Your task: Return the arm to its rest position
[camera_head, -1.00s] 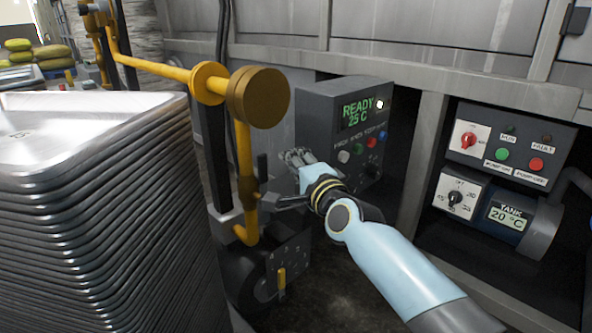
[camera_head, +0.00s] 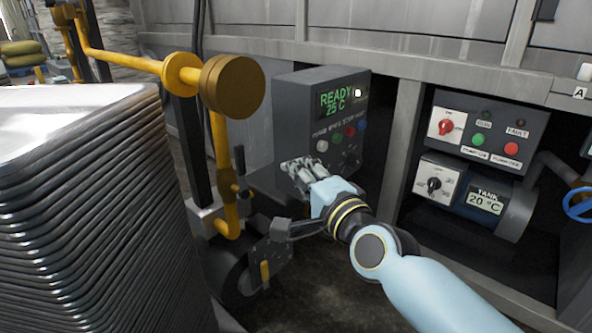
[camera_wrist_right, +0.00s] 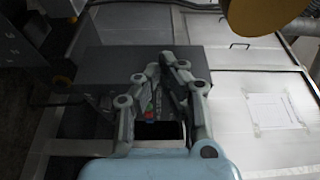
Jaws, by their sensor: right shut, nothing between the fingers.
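My right arm comes in from the lower right in the head view. Its right gripper (camera_head: 296,168) is in front of the grey control box (camera_head: 290,105), below and left of its row of coloured buttons. The fingers are shut and empty. In the right wrist view the gripper (camera_wrist_right: 168,62) has its fingers drawn together over the dark box (camera_wrist_right: 105,62), with a red and a green button beside them. I cannot tell from these views whether the fingertips touch the box. The left gripper is not in view.
A tall stack of metal trays (camera_head: 90,210) stands at the left. A yellow pipe with a round end (camera_head: 233,86) rises between stack and control box. A panel with a tank display (camera_head: 485,200) and a blue valve wheel (camera_head: 578,205) are at the right. Dark floor shows below.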

